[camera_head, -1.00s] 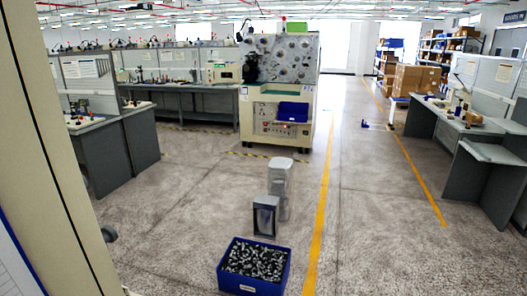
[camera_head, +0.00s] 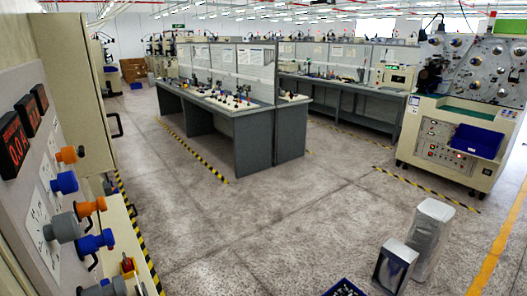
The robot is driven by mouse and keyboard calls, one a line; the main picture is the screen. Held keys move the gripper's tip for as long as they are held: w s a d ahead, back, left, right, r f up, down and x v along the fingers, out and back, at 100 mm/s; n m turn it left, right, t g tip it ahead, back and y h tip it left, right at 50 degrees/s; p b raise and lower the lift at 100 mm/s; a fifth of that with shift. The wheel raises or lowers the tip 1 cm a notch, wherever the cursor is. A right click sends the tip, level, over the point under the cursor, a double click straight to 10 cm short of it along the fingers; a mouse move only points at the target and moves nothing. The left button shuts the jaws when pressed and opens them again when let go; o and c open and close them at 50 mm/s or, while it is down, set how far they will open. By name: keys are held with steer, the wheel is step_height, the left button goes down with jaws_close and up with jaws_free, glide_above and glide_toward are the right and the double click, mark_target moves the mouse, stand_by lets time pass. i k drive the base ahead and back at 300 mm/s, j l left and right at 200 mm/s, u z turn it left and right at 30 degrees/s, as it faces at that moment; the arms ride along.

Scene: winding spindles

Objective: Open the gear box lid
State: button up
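My gripper is not in view, and no part of my arm can be made out. I cannot tell for certain which part is the gear box lid. Close on the left stands a tall beige cabinet (camera_head: 72,85) with a dark handle (camera_head: 115,125) on its edge. It looks shut, but its front is seen only at a steep angle. In front of it is a grey control panel (camera_head: 35,165) with red digital displays (camera_head: 12,145) and orange and blue plugs (camera_head: 64,182).
A grey-white bin (camera_head: 432,235) and a dark-fronted box (camera_head: 394,265) stand on the floor at lower right. A blue crate (camera_head: 328,291) is cut off below. Grey workbenches (camera_head: 252,140) stand mid-view, a beige machine (camera_head: 455,150) at right. The floor between is open.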

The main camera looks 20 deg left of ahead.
mark_target(116, 218)
steer(key=i+j+u, duration=0.15)
steer(key=i+u, duration=0.15)
steer(key=u, duration=0.15)
steer(key=i+u, duration=0.7)
steer(key=u, duration=0.2)
steer(key=i+l+u, duration=0.15)
steer(key=i+u, duration=0.15)
steer(key=u, duration=0.15)
steer(key=i+l+u, duration=0.25)
steer(key=u, duration=0.2)
steer(key=i+l+u, duration=0.65)
steer(key=l, duration=0.3)
